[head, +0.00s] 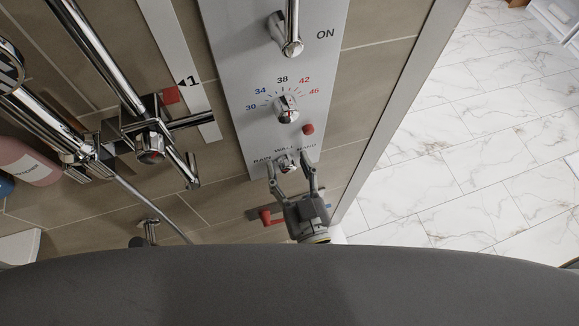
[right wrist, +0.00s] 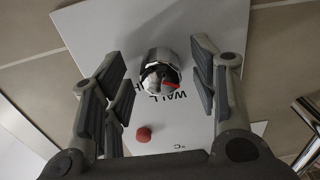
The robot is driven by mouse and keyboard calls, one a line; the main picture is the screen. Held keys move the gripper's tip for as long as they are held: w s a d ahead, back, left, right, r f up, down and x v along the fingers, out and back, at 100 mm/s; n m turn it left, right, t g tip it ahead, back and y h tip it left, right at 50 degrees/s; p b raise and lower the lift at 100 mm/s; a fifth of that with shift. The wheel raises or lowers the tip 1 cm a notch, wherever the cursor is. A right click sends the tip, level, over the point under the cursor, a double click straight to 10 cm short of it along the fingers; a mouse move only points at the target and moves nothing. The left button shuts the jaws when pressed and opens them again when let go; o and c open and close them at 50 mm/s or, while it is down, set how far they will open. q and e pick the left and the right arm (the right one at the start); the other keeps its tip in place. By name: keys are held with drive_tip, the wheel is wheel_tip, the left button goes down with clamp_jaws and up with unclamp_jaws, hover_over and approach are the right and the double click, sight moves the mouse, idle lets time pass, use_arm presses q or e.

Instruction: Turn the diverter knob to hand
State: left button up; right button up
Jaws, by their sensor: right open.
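The chrome diverter knob (head: 287,166) sits at the lower end of the grey shower panel (head: 235,60), below the labels RAIN, WALL and HAND. It also shows in the right wrist view (right wrist: 160,73), with a red mark on its face near the WALL lettering. Which label it points to I cannot tell for certain. My right gripper (head: 289,162) is open, with one finger on each side of the knob. In the right wrist view gaps show between the knob and both fingers. My left gripper is not in view.
A temperature knob (head: 286,108) and a red button (head: 308,129) sit above the diverter on the panel. A chrome lever (head: 291,35) is by ON. Chrome rails (head: 100,60) and a pink bottle (head: 28,162) are at left.

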drive_tip(key=c, duration=1.1)
drive_tip(key=shift+o, duration=0.2)
